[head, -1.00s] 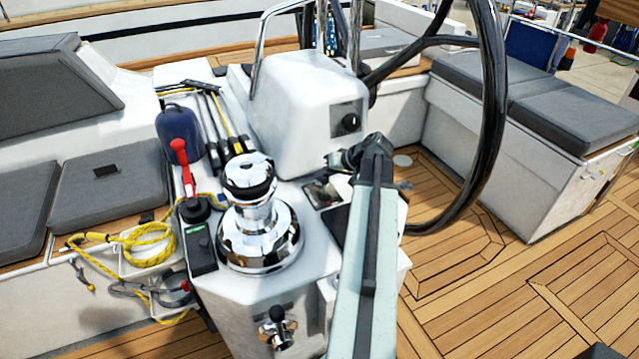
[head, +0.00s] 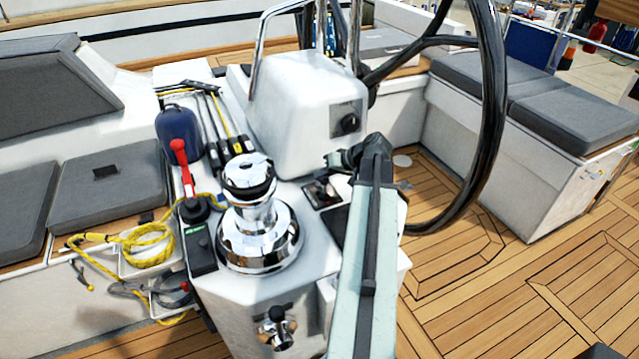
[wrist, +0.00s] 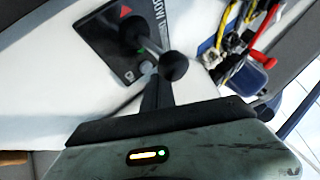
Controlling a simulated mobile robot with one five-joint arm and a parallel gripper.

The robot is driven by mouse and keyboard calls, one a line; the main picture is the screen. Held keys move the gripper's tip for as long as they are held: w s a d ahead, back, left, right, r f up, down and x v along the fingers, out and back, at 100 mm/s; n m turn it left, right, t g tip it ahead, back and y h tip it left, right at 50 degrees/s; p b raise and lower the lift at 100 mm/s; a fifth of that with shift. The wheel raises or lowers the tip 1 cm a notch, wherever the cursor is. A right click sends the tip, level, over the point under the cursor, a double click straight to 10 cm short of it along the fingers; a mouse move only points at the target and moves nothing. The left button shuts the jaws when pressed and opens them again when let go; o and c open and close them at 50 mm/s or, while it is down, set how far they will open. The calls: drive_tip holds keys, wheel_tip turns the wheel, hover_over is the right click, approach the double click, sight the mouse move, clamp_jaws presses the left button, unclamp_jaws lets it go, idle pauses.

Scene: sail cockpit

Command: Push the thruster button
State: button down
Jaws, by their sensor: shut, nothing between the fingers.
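A black control panel with a red triangle (wrist: 112,48) lies on the white console in the wrist view. A black lever with a ball knob (wrist: 172,66) rises from it, and white lettering runs beside it. A small grey round spot (wrist: 147,68), perhaps the button, shows near the panel's lower edge. A small dark panel (head: 322,193) in the head view appears to be the same one. My gripper (head: 330,160) is shut and empty above and beside it. The dark fingers also show in the wrist view (wrist: 155,88), close to the grey spot; contact cannot be told.
A chrome winch (head: 258,235) stands left of my arm. A white pod (head: 300,105) stands behind my gripper, and a black wheel (head: 492,110) at right.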

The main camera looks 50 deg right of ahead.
sight(321, 186)
drive_tip(key=shift+w+f+b, duration=0.15)
drive_tip(key=shift+f+b, duration=0.3)
drive_tip(key=shift+f+b, duration=0.3)
idle(0.6)
drive_tip(key=shift+r+p, duration=0.75)
wheel_tip(321, 186, up, 6)
drive_tip(key=p, duration=0.6)
